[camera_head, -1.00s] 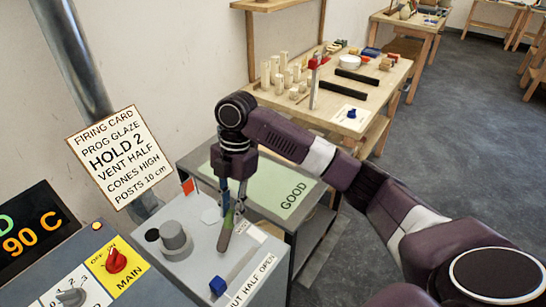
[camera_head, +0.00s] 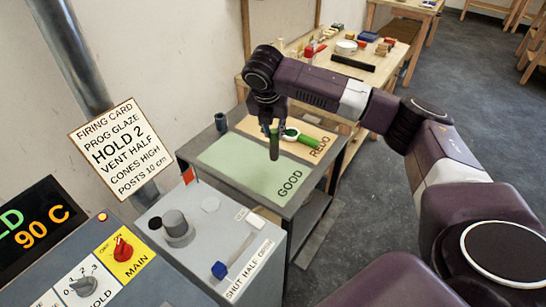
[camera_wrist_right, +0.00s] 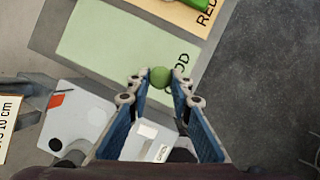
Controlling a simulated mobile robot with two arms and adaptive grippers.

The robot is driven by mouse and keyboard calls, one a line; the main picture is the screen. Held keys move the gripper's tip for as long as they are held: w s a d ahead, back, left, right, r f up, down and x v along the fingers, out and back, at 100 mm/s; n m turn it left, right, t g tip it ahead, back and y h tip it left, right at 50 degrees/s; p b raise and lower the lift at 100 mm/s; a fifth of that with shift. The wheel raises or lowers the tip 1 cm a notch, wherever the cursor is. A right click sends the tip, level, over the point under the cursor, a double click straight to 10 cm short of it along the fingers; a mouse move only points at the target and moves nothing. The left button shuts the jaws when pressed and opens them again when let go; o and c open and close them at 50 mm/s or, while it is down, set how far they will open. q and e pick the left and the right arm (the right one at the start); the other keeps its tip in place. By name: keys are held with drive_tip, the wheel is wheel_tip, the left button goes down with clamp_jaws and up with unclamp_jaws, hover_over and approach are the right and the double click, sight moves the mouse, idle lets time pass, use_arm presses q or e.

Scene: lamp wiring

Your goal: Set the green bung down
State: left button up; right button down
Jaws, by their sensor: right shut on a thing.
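My right gripper (camera_head: 271,127) hangs fingers-down over the cart's top. It is shut on the green bung (camera_head: 274,148), whose dark green body points down below the fingers. In the right wrist view the bung's round green end (camera_wrist_right: 160,78) shows between the fingertips (camera_wrist_right: 160,90). In that view it overlaps the pale green GOOD mat (camera_wrist_right: 100,45). The GOOD mat (camera_head: 235,168) lies bare on the cart in the head view. I cannot tell the exact height of the bung above the mat. My left gripper is not in view.
A tan REDO mat (camera_head: 322,155) lies behind, with a bright green object with a white ring (camera_head: 300,138) on it. A grey box with a knob (camera_head: 176,224) and a blue-tipped lever (camera_head: 219,270) stands in front. A firing card (camera_head: 117,148) stands left.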

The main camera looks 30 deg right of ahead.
sight(273, 160)
wheel_tip(273, 160, down, 12)
drive_tip(key=shift+f+p, duration=0.15)
drive_tip(key=shift+p, duration=0.7)
drive_tip(key=c, duration=1.7)
unclamp_jaws()
drive_tip(key=shift+c, duration=0.2)
drive_tip(key=b+v, duration=0.1)
drive_tip(key=v, duration=1.1)
